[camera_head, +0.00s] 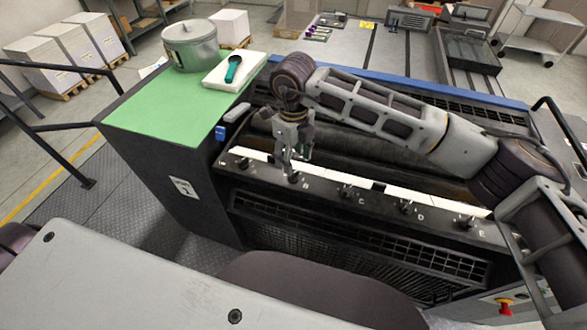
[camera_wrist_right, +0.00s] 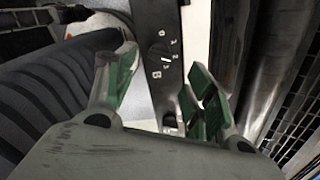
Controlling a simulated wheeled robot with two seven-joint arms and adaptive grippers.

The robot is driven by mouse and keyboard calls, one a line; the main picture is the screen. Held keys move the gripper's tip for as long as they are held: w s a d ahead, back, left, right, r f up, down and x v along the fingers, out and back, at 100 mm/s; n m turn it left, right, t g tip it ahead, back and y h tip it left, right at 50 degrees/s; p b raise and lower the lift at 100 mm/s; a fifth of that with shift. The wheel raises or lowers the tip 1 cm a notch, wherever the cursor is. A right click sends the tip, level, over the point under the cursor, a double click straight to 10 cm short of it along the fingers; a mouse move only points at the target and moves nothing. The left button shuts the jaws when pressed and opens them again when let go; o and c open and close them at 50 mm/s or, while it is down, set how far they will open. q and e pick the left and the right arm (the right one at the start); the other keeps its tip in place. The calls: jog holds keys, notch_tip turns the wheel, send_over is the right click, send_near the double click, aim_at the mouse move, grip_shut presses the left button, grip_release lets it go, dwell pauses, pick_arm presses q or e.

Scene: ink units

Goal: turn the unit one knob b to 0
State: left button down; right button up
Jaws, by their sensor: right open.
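Knob B (camera_head: 293,177) is a small dark knob on the front rail of the ink unit (camera_head: 330,189), with a white letter B beside it. In the right wrist view knob B (camera_wrist_right: 159,54) shows between and beyond the fingers, with small digits around it. A white mark is on its side toward the digits; I cannot read its setting surely. My right gripper (camera_head: 294,156) points down over knob B. Its green-padded fingers (camera_wrist_right: 164,88) are open, apart and empty, with no visible contact with the knob. My left gripper is not in view.
Knobs C (camera_head: 346,191), D (camera_head: 406,206) and E (camera_head: 466,222) continue along the rail to the right. A green-topped cabinet (camera_head: 150,108) at left bears a metal pot (camera_head: 190,48) and a white block (camera_head: 220,76) with a teal-handled tool. Dark rollers lie behind the rail.

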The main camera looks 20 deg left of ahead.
aim_at(293, 176)
jog(key=shift+f+p, duration=0.55)
jog(key=shift+f, duration=2.65)
jog(key=c, duration=1)
